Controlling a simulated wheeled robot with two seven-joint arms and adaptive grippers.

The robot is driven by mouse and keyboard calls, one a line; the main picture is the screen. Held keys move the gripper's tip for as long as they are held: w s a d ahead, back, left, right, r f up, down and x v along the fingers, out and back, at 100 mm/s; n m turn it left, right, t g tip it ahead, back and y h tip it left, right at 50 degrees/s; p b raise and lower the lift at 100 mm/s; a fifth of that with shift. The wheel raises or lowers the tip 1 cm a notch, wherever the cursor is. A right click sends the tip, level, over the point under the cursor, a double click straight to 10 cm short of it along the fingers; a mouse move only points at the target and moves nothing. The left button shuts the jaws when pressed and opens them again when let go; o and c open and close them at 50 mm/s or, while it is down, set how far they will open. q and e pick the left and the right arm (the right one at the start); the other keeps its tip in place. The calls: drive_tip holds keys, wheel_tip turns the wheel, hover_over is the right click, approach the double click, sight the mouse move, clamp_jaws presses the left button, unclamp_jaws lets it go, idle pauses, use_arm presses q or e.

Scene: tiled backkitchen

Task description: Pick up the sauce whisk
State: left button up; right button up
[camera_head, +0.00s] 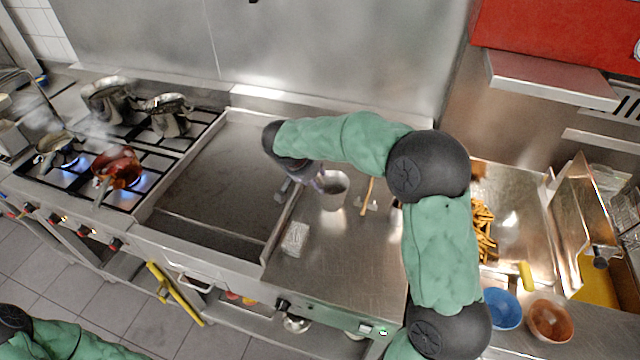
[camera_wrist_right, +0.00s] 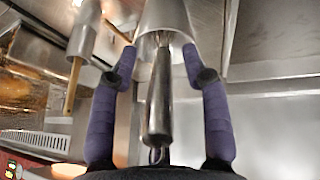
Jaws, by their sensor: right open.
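The sauce whisk (camera_wrist_right: 160,100) shows in the right wrist view as a grey metal handle with a hanging loop at its near end. Its far end goes into a metal pot (camera_wrist_right: 165,14), so the wires are hidden. In the head view this pot (camera_head: 335,192) stands on the steel counter right of the griddle. My right gripper (camera_wrist_right: 160,60) is open, with one purple finger on each side of the handle and gaps between. In the head view my right gripper (camera_head: 299,188) is at the pot's left side, partly under my forearm. My left gripper is out of view.
A wooden-handled tool (camera_head: 367,194) is just right of the pot. A small pale block (camera_head: 295,238) lies on the counter's front. Bowls (camera_head: 502,309) and fries (camera_head: 482,230) are at right.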

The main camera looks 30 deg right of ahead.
clamp_jaws()
drive_tip(key=shift+r, duration=0.1)
